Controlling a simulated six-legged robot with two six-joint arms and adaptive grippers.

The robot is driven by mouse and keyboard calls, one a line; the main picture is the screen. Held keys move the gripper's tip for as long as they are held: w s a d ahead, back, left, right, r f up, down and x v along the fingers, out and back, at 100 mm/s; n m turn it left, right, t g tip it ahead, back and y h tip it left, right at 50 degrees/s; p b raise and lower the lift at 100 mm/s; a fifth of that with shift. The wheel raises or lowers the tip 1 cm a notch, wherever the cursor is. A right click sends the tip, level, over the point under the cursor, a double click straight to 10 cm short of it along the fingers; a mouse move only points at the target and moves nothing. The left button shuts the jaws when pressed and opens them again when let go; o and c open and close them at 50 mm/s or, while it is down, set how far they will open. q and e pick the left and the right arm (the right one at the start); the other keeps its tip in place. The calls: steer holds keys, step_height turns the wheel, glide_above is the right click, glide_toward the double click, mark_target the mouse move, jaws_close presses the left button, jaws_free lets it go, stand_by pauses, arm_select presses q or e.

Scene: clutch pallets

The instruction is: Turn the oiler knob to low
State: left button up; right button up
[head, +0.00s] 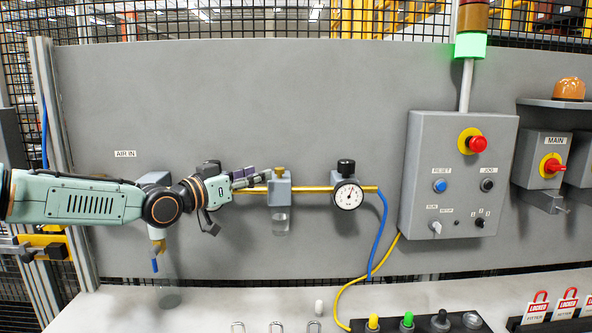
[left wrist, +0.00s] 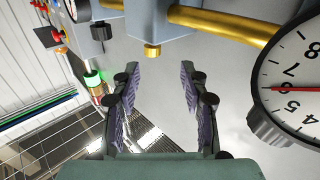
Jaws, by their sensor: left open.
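The oiler (head: 281,192) is a grey block on the brass air pipe, with a clear bowl below and a small brass knob (head: 280,170) on top. In the left wrist view, which is upside down, the brass knob (left wrist: 152,51) shows under the block, between and just beyond the fingertips. My left gripper (head: 252,178) is open and empty, left of the oiler; its two purple-padded fingers (left wrist: 156,72) stand apart in the left wrist view. I cannot tell any knob marking. My right gripper is not in view.
A gauge with a black knob (head: 347,192) sits right of the oiler. Another gauge (left wrist: 292,80) looms close in the left wrist view. A control box (head: 458,190) stands farther right. Padlocks and colored buttons line the bench (head: 215,315) below. The panel above the pipe is clear.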

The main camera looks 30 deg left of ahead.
mark_target(276, 169)
arm_select(q)
steer(key=shift+w+d+f+m, duration=0.1)
steer(key=shift+w+d+m, duration=0.05)
steer(key=shift+d+m, duration=0.3)
steer(key=x, duration=0.4)
steer(key=shift+d, duration=0.4)
steer(key=shift+w, duration=0.95)
steer(key=shift+w+d+f, duration=0.1)
steer(key=shift+w, duration=0.6)
steer(key=shift+s+d+r, duration=0.1)
steer(key=shift+s+r, duration=0.15)
steer(key=shift+s, duration=0.25)
steer(key=shift+c, duration=1.5)
steer(key=shift+w+f, duration=0.15)
steer(key=shift+w, duration=0.15)
steer(key=c, duration=0.3)
jaws_close()
